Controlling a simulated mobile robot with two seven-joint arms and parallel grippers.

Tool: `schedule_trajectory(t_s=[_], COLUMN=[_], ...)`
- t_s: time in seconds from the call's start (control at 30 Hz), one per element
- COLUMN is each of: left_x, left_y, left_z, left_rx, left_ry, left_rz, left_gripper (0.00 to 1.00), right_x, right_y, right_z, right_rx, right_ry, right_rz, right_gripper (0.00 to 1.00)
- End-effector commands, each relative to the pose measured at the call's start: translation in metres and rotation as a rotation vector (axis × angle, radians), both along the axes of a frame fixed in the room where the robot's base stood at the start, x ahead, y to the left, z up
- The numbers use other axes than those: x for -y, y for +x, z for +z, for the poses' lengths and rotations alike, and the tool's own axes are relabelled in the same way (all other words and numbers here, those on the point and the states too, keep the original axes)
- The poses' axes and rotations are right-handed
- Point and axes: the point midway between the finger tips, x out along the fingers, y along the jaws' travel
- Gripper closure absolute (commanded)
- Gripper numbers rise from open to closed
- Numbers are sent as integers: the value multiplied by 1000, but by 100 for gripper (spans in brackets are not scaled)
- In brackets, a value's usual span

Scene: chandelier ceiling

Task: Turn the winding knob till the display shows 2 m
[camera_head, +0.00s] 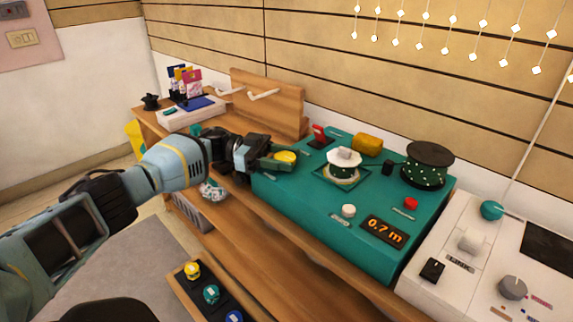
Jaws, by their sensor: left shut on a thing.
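The teal winding machine (300,190) stands on the wooden bench, and its orange display (382,231) reads 0.7 m. My left gripper (284,158) reaches in from the left and is shut on a yellow round knob (286,156) at the machine's left end. The fingers partly hide the knob, and its label cannot be read. A spool with a white top (344,160) sits in a recess in the middle of the panel. A large dark spool (427,165) stands at the right rear. My right gripper is not in view.
A white console (490,265) stands at right. A dark tray with coloured knobs (211,294) lies below the bench. Strings of lights hang upper right.

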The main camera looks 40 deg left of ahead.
Motion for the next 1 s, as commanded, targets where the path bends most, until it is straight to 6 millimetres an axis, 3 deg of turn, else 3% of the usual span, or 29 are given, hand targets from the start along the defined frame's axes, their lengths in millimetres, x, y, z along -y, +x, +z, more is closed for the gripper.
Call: schedule_trajectory(t_s=[0.47, 0.5, 0.63, 1.0], left_x=[1, 1, 1, -5], left_y=[0, 0, 0, -1], left_z=[2, 2, 1, 0], left_rx=[2, 2, 2, 1], left_ry=[-2, -2, -2, -1], left_rz=[-10, -10, -10, -7], left_gripper=[77, 49, 33, 33], right_x=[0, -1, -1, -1], right_y=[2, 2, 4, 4], right_z=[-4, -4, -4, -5], right_rx=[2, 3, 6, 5], right_ry=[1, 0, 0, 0], right_rz=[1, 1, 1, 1], right_gripper=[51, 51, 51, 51])
